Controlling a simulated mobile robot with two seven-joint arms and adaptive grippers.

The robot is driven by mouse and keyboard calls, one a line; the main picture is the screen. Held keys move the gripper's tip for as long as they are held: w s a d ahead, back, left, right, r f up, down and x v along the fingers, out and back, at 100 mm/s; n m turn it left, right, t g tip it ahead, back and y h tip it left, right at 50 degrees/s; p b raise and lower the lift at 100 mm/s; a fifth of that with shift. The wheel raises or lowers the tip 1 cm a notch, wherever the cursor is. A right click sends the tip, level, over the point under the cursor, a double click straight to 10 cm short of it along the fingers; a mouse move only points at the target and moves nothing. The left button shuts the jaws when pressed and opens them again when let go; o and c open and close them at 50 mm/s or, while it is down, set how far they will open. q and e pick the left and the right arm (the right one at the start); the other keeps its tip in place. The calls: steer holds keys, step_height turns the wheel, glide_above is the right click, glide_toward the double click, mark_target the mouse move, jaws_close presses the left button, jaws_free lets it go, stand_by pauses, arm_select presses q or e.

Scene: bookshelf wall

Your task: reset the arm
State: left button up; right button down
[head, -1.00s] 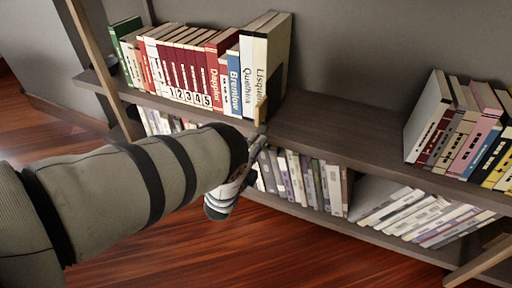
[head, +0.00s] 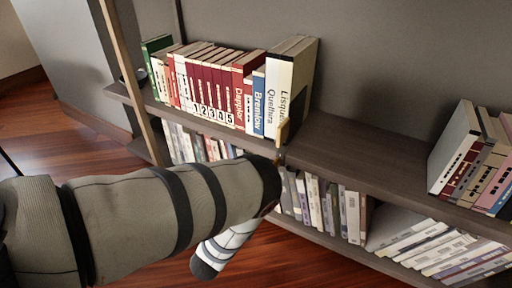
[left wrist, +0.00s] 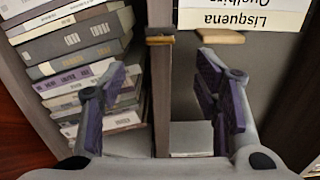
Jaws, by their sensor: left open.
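My left arm (head: 140,220) reaches in from the left in the head view, in front of the bookshelf. My right gripper is not in view.
The upper shelf (head: 350,150) holds a book row ending at Lisquena (head: 290,85), then a bare stretch, then more books (head: 455,150). The lower shelf holds upright and leaning books (head: 430,245). A small tan piece (head: 283,133) stands at the upper shelf's front edge. Wooden floor is open below.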

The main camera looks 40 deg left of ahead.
arm_select(q)
steer(key=shift+s+d, duration=0.2)
steer(key=shift+s, duration=0.4)
